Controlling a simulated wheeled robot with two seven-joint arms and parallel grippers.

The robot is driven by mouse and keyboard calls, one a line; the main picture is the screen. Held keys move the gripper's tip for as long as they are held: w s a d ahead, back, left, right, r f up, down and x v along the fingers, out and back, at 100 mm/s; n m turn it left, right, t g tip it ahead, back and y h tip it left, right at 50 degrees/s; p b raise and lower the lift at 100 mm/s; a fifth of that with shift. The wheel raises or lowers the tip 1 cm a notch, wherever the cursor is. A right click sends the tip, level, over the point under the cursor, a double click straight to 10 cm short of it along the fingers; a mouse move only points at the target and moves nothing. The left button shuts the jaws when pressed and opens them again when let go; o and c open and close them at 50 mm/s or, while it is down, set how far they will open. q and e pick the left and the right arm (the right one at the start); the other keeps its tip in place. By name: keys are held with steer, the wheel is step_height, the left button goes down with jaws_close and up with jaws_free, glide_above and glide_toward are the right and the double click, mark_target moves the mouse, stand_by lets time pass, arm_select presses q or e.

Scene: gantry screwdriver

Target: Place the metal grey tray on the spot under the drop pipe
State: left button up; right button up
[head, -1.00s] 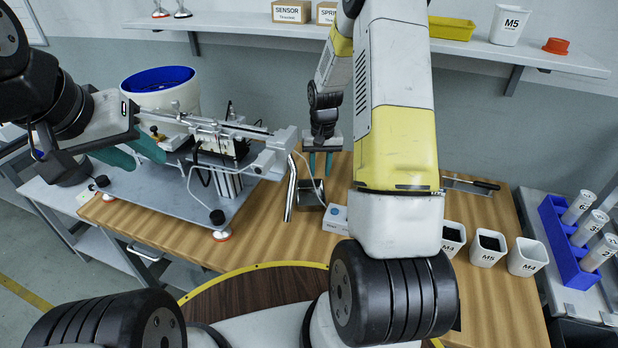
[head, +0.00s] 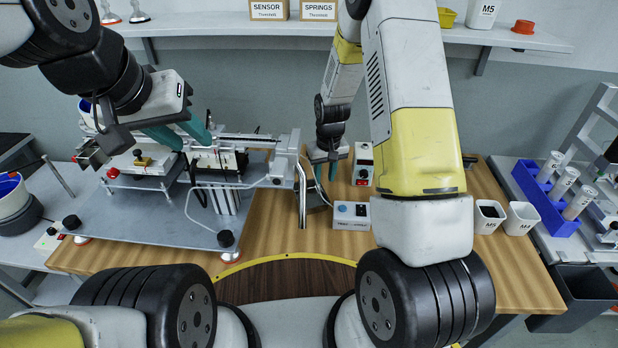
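The drop pipe (head: 302,195) is a bent silver tube that comes down at the end of the feeder rail. A small dark grey metal tray (head: 314,200) sits on the wooden table just right of the pipe's lower part, partly hidden. I cannot tell whether the fingers touch the tray. My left gripper (head: 182,133) is open and empty above the feeder plate, far left of the pipe.
White cups (head: 521,218) and a blue rack (head: 543,198) are further right. The feeder's metal plate (head: 150,215) fills the left. Bare table lies in front of the pipe.

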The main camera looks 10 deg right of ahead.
mark_target(323, 191)
steer(key=f, duration=0.7)
steer(key=shift+w+a, duration=0.15)
steer(key=shift+w, duration=0.25)
jaws_close()
steer(key=shift+s, duration=0.1)
stand_by(0.8)
